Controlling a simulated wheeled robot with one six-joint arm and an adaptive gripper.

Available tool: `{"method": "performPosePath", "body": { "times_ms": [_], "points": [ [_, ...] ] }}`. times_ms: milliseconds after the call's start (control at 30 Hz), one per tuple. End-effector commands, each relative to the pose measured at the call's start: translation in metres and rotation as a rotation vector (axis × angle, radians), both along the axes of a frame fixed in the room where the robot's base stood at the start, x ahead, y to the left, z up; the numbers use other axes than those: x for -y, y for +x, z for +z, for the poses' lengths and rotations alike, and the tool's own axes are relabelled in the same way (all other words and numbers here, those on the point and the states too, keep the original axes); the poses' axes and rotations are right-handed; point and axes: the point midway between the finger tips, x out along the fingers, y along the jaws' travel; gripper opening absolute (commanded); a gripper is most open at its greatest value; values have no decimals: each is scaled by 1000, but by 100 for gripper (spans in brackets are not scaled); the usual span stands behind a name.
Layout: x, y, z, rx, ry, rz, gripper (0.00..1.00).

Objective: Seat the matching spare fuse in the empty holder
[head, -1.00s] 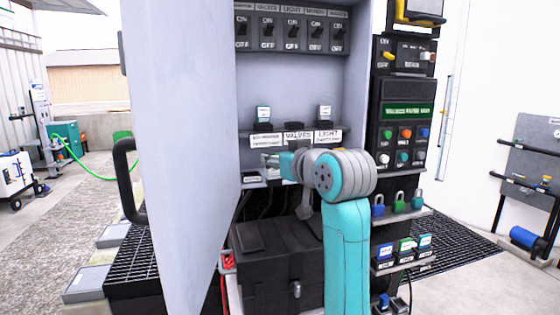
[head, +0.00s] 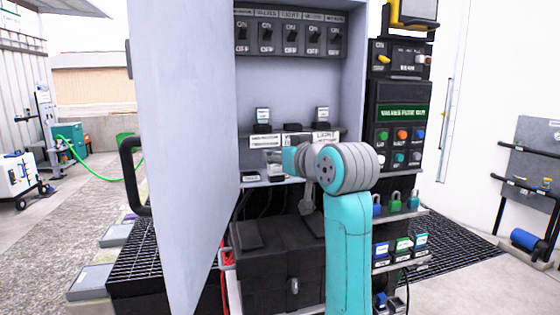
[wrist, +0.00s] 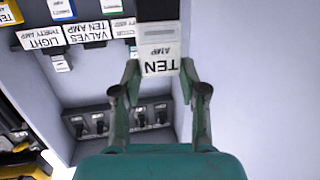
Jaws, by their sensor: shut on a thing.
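My gripper (wrist: 160,82) is shut on a pale fuse (wrist: 158,48) labelled TEN AMP, with a dark part at its far end. In the head view my gripper (head: 275,158) is in front of the lower part of the open cabinet; its fingers are small and partly hidden there. On the cabinet shelf, the middle holder (head: 292,127) shows no fuse standing in it. Its label (wrist: 88,32) reads VALVES TEN AMP in the wrist view. Fuses stand in the left holder (head: 263,115) and the right holder (head: 322,115). The right one's label (wrist: 43,39) reads LIGHT THIRTY AMP.
The open cabinet door (head: 190,150) stands close on the left. A row of switches (head: 290,36) is above the shelf. A black case (head: 275,265) lies below my arm. Padlocks and labelled fuses (head: 403,246) sit on ledges at the right.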

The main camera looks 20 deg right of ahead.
Motion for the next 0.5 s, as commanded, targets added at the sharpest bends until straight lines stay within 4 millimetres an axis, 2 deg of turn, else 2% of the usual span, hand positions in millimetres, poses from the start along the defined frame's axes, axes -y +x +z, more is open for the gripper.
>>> {"method": "performPosePath", "body": {
  "times_ms": [200,500],
  "points": [
    [0,0,15,2,-1,0,8],
    [0,0,16,1,0,0,8]
  ]
}}
